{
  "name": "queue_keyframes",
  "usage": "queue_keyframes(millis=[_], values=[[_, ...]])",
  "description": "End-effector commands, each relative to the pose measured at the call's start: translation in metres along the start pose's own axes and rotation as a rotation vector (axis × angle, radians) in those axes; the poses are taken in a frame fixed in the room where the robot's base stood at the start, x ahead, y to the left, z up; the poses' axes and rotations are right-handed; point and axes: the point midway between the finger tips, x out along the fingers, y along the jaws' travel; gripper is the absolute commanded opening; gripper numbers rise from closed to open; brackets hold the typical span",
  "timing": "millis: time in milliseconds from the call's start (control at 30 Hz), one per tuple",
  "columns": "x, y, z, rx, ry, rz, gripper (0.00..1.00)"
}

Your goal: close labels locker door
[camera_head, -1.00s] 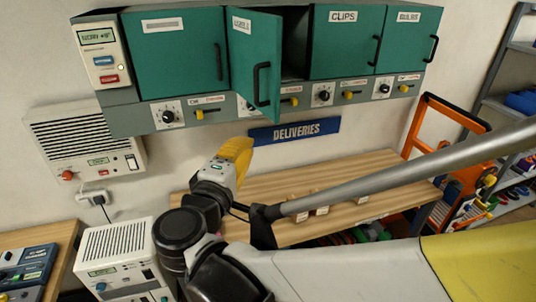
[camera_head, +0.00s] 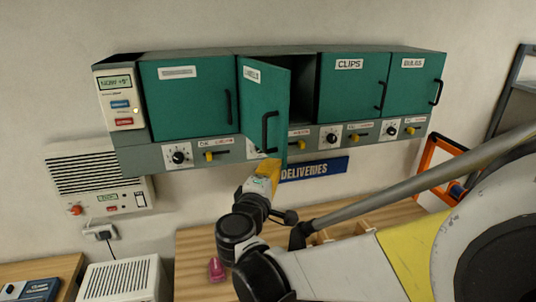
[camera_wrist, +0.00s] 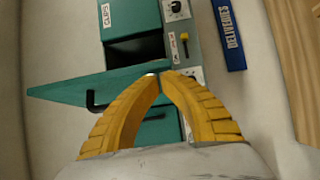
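The green labels locker door (camera_head: 258,100) stands ajar in the head view, swung out from the wall cabinet, with a dark opening at its right. Its black handle (camera_head: 266,132) is on the outer face, near the free edge. In the wrist view the door (camera_wrist: 90,84) juts out to the left, and its handle (camera_wrist: 97,103) is partly behind a finger. My gripper (camera_head: 273,165) has yellow fingers and is just below the door's lower free corner. In the wrist view its fingertips (camera_wrist: 160,75) come together with nothing seen between them. Whether they touch the door is unclear.
Closed clips (camera_head: 353,90) and bulbs (camera_head: 411,90) locker doors are to the right, with another closed door (camera_head: 185,105) to the left. Knobs and yellow levers line the strip below. A blue deliveries sign (camera_head: 318,169) hangs under it. A pink object (camera_head: 216,268) lies on the wooden table (camera_head: 195,245).

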Motion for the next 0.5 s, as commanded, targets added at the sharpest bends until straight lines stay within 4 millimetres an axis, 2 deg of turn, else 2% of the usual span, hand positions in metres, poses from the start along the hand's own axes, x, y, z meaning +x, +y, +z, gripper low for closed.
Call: queue_keyframes(millis=[500], values=[[0.0037, -0.0005, 0.0046, 0.0, 0.01, 0.0, 0.0]])
